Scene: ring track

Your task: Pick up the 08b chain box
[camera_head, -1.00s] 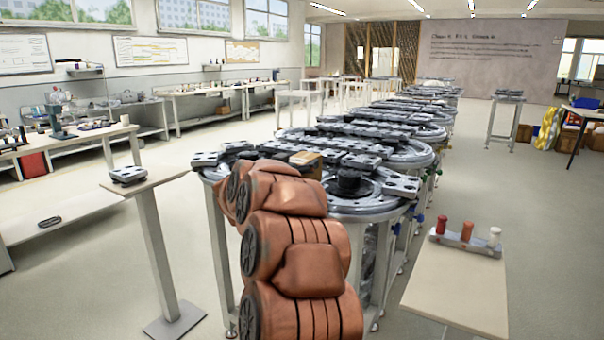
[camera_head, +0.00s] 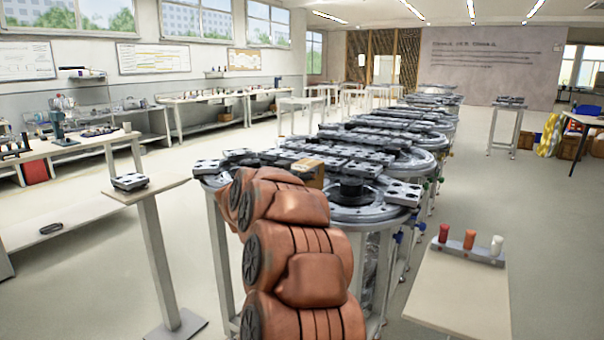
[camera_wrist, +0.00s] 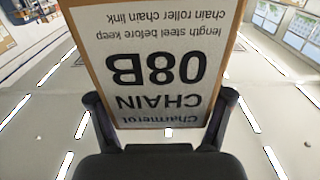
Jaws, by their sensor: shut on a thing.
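The 08B chain box (camera_wrist: 160,60) fills the middle of the wrist view, its white label with dark print upside down and brown cardboard edges showing. My gripper (camera_wrist: 160,108) has one dark finger on each side of the box's near end and is shut on it. In the head view a small brown box (camera_head: 313,173) shows just behind the top of my orange arm, above the near end of the track. My gripper is hidden there behind the arm. Whether the box touches anything below cannot be told.
The ring track (camera_head: 375,207) with several dark carriers runs away from me. A pedestal (camera_head: 155,240) with a carrier stands at left. A small table (camera_head: 460,290) with red, orange and white cylinders stands at right.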

